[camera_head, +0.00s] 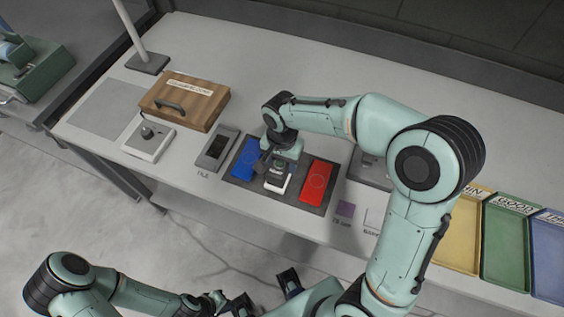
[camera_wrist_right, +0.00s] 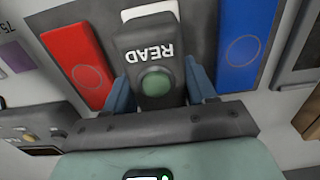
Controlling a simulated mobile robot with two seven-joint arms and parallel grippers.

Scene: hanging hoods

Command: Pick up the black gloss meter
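The black gloss meter (camera_wrist_right: 150,62) has a READ label and a round green button. It sits over a white panel (camera_wrist_right: 150,12) between a red and a blue panel.
The dark mat (camera_head: 233,182) carries the blue panel (camera_head: 247,159) and the red panel (camera_head: 317,181). A grey tile device (camera_head: 217,149), a white box with a knob (camera_head: 148,138) and a wooden case (camera_head: 184,101) stand left. Yellow, green and blue trays (camera_head: 507,236) lie right.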

